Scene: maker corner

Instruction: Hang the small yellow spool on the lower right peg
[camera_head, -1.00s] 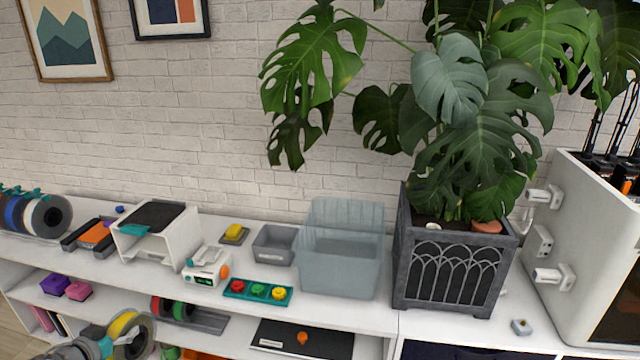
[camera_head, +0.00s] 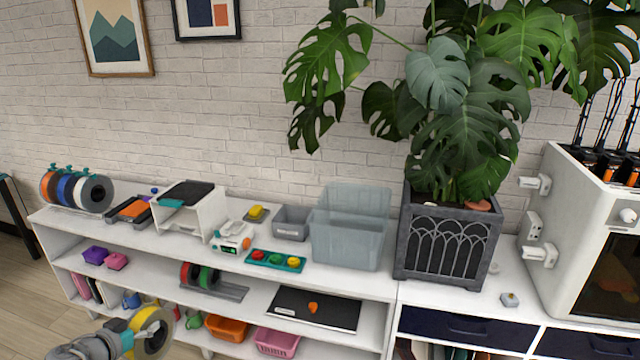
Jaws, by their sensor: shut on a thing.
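My gripper (camera_head: 148,330) is at the lower left of the head view, in front of the shelf unit. It is shut on the yellow spool (camera_head: 139,319), a grey-sided reel with a yellow band, held clear of the shelves. Its exact grip is small and partly hidden. White pegs stick out from the left side of the white printer-like cabinet (camera_head: 572,215) at the far right: an upper peg (camera_head: 535,183) and a lower peg (camera_head: 540,254). A flat white plate (camera_head: 533,225) sits between them. No spool shows on these pegs.
A large plant in a grey planter (camera_head: 405,235) stands left of the cabinet. A clear bin (camera_head: 350,240), a grey bin (camera_head: 291,222) and a button panel (camera_head: 275,261) line the shelf top. A small block (camera_head: 510,300) lies below the pegs. The floor at left is open.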

